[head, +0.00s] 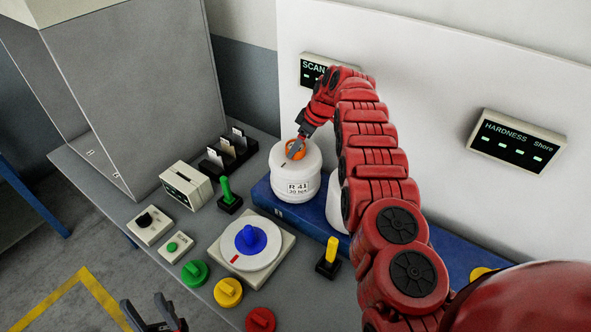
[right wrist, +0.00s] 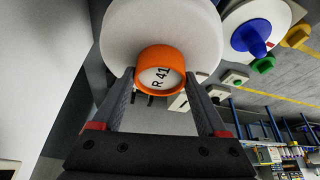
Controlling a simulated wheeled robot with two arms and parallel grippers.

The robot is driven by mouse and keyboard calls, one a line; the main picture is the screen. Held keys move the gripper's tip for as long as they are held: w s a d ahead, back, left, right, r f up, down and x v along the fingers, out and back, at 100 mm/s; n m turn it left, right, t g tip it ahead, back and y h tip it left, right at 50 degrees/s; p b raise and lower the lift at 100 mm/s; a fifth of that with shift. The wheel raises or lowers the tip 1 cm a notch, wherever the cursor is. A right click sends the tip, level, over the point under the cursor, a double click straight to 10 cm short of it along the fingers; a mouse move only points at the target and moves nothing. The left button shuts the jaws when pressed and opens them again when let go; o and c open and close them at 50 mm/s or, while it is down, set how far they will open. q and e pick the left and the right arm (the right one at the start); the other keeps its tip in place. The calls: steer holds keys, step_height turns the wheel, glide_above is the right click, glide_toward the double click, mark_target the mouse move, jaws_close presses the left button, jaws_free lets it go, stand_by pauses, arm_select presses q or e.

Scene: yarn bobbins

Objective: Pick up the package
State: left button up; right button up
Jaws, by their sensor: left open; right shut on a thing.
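The white yarn package (head: 287,169) labelled "R 41" stands upright over the left end of a long blue base (head: 262,193). I cannot tell whether it rests on it. Its orange core shows at the top, and in the right wrist view the orange core (right wrist: 160,88) also reads "R 41". My right gripper (head: 298,147) reaches it from above, its fingers shut on the orange core from both sides. My left gripper (head: 150,309) is open and empty at the lower left edge, away from the package.
A second white package (head: 334,207) is partly hidden behind my right arm. A white turntable with a blue knob (head: 250,239), coloured knobs and a green lever (head: 228,192) crowd the bench. A grey cabinet (head: 150,90) stands at left. "SCAN" (head: 312,66) and "HARDNESS" (head: 517,140) displays hang on the white panel.

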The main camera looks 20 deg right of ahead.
jaws_close()
steer(key=shift+w+r+b, duration=0.15)
steer(key=shift+r+b, duration=0.5)
steer(key=shift+r, duration=0.1)
step_height(320, 180, up, 3)
steer(key=shift+d+r+b, duration=0.1)
steer(key=shift+d+b, duration=0.05)
steer(key=shift+b, duration=0.25)
step_height(320, 180, up, 6)
steer(key=p, duration=0.5)
steer(key=shift+f, duration=0.25)
